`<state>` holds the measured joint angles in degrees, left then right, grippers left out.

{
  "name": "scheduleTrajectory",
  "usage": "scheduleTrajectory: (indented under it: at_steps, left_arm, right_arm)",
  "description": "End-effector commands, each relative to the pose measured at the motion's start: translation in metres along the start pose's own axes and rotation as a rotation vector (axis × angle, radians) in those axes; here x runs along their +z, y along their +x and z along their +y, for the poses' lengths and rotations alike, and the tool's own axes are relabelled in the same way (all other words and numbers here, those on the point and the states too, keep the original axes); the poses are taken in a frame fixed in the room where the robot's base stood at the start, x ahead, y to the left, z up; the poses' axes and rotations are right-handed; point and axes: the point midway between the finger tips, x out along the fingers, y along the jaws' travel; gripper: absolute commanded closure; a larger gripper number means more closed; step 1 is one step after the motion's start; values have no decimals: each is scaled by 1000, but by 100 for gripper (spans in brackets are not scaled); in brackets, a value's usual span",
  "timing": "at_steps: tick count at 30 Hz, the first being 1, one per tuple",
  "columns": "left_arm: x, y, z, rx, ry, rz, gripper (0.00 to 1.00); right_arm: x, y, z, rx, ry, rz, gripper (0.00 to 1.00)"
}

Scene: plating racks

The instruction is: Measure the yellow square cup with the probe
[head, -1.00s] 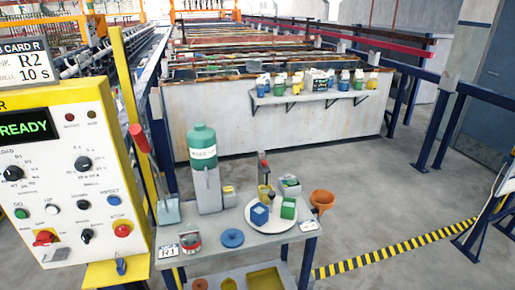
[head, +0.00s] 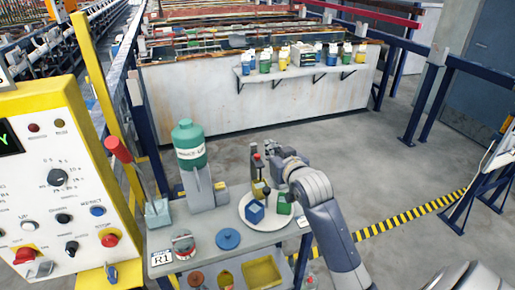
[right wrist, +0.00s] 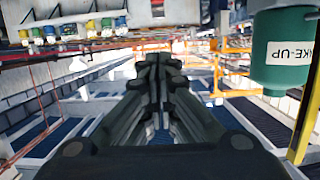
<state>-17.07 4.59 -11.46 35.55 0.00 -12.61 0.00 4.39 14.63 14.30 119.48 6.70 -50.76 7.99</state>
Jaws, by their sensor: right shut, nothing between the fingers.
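The yellow square cup (head: 258,187) stands at the back of a round white plate (head: 247,222) on the small grey bench. A blue cup (head: 254,211) and a green cup (head: 284,207) stand on the plate in front of it. My left gripper is out of view.
A green bottle (head: 190,145) stands left of the plate, also showing in the right wrist view (right wrist: 283,50). A control panel (head: 60,190) is at left.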

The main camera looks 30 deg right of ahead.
Motion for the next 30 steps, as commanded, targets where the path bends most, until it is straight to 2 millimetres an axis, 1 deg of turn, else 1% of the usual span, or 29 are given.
scheduleTrajectory:
  at_steps: [7, 18, 23, 27, 30]
  left_arm:
    - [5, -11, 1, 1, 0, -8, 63]
    - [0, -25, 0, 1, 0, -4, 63]
    - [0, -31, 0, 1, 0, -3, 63]
    - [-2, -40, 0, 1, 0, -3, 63]
    - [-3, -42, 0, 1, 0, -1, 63]
  right_arm:
    - [-1, 28, -1, -1, 0, -4, 100]
    - [0, 78, -1, -1, -1, -4, 100]
    - [0, 97, -1, -1, -1, -4, 100]
    - [21, 101, -1, -1, -2, -9, 100]
    - [31, 104, -1, -1, -2, -5, 100]
